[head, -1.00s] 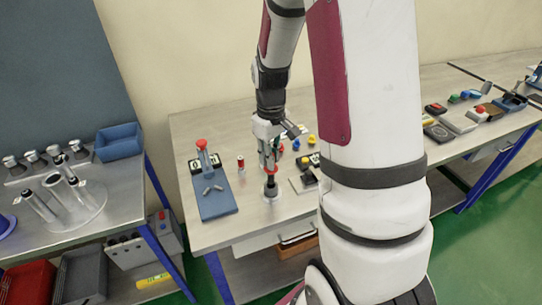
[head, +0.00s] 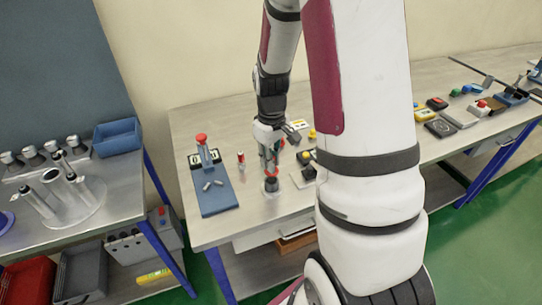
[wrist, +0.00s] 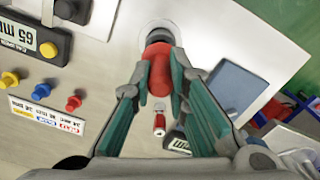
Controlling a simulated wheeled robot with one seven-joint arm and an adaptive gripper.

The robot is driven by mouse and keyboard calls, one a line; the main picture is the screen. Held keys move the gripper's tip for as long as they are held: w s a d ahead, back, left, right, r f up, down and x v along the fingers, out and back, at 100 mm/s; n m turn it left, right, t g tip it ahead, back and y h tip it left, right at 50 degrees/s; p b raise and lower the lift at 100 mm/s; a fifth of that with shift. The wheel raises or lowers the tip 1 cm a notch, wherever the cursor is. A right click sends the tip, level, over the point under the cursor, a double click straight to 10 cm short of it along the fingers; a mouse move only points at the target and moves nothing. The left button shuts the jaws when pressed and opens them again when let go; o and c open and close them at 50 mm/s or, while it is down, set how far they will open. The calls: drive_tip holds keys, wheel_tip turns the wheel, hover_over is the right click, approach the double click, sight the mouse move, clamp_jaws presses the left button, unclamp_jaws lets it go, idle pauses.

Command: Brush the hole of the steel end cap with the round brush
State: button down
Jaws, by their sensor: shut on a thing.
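My gripper (wrist: 158,85) is shut on the red rounded handle of what looks like the round brush (wrist: 158,62). In the head view the red part (head: 271,184) shows just below my gripper, low over the bench. A pale round steel piece, probably the steel end cap (wrist: 159,24), shows past the handle in the wrist view. The brush tip and the cap's hole are hidden, so I cannot tell how deep the brush sits in the hole.
A blue board (head: 215,192) with a red-topped post stands left of my gripper. A small red-and-white can (head: 241,160) stands close by. Bare bench shows at the front left.

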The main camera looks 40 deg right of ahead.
drive_tip(key=shift+r+p, duration=0.8)
drive_tip(key=shift+r, duration=0.2)
drive_tip(key=shift+f, duration=1.05)
drive_tip(key=shift+r, duration=1.05)
drive_tip(key=shift+f, duration=1.05)
drive_tip(key=shift+r+p, duration=1.55)
drive_tip(key=shift+r, duration=2)
